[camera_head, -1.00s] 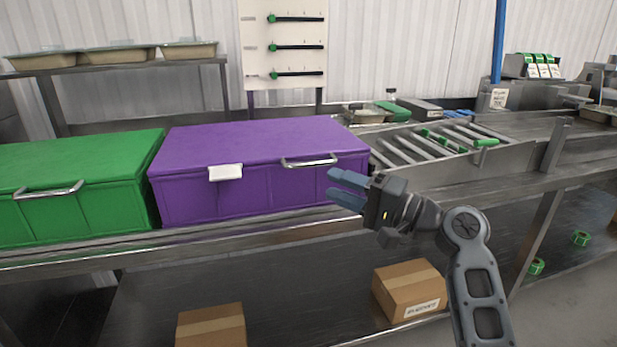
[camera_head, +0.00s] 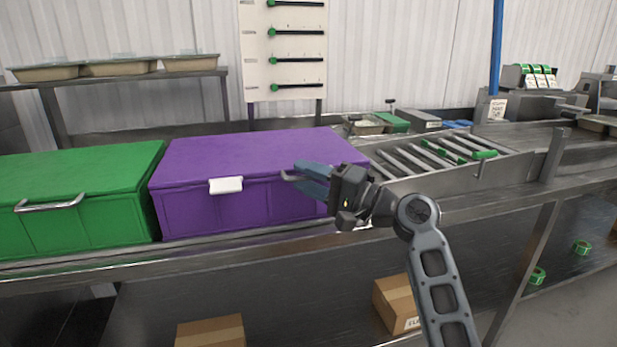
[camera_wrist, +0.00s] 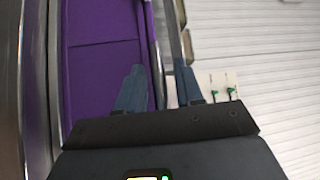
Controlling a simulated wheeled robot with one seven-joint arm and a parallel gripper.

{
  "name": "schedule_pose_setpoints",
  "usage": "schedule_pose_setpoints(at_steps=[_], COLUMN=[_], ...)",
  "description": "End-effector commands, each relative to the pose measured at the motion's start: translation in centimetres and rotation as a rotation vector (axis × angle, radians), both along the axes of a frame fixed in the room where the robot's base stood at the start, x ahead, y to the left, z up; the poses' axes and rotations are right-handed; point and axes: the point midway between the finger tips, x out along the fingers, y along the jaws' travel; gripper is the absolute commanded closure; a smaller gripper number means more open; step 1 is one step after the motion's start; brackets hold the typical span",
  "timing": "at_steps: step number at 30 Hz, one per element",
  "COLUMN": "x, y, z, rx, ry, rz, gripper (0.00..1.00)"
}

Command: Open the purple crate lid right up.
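The purple crate (camera_head: 215,210) stands on the steel bench with its purple lid (camera_head: 250,152) down and closed. The lid's metal handle (camera_head: 287,177) is on the front right and is mostly hidden behind my fingers. A white tag (camera_head: 226,185) is on the front, left of the handle. My gripper (camera_head: 303,174) is at the handle with its blue fingers apart. In the wrist view, the purple crate (camera_wrist: 100,65) fills the left side and my open gripper (camera_wrist: 160,72) has one finger over the purple and one to its right. Contact with the handle cannot be told.
A green crate (camera_head: 75,195) stands close on the left. A roller conveyor (camera_head: 425,158) lies to the right. A shelf with trays (camera_head: 120,66) and a slider board (camera_head: 285,55) are behind. Cardboard boxes (camera_head: 210,332) sit below the bench. The space above the lid is clear.

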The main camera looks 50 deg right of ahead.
Motion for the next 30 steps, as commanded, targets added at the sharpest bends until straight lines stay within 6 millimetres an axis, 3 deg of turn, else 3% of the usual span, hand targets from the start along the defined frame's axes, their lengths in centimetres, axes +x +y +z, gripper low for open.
schedule_pose_setpoints(at_steps=[3, 15, 30], x=[-0.01, -0.04, 0.01], y=[0.01, 0.0, -0.05], z=[-0.01, -0.03, 0.1], rx=[0.0, 0.0, 0.0], ry=[0.0, 0.0, 0.003], rz=[0.0, 0.0, 0.0], gripper=[0.64, 1.0, 1.0])
